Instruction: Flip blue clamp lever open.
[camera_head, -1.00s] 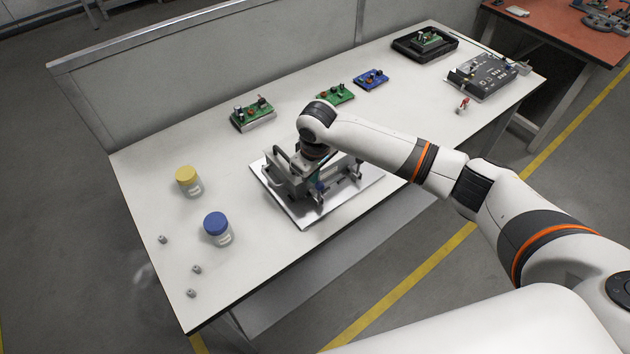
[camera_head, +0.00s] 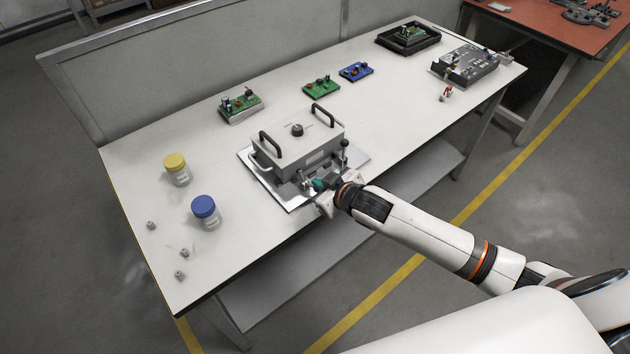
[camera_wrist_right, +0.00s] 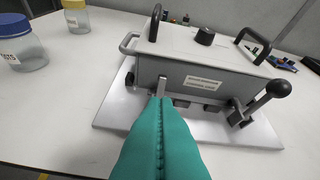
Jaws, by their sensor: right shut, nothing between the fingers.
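A grey box-shaped fixture (camera_head: 299,148) sits on a white plate (camera_head: 249,161) on the table; it also shows in the wrist view (camera_wrist_right: 205,63). A lever with a black round knob (camera_wrist_right: 278,89) stands on its right side in the wrist view. A short upright metal piece (camera_wrist_right: 161,86) stands at the fixture's front, just beyond my fingertips; I cannot tell whether they touch. No blue lever can be made out; part of the front is hidden by my fingers. My right gripper (camera_head: 318,184), with teal fingers (camera_wrist_right: 160,106), is shut and empty at the fixture's front. My left gripper is not seen.
A blue-lidded jar (camera_head: 205,211) and a yellow-lidded jar (camera_head: 177,169) stand left of the fixture. Several small grey parts lie near the left edge. Green circuit boards (camera_head: 240,104) and a blue board (camera_head: 356,71) lie behind. The table between fixture and grey device (camera_head: 465,66) is mostly clear.

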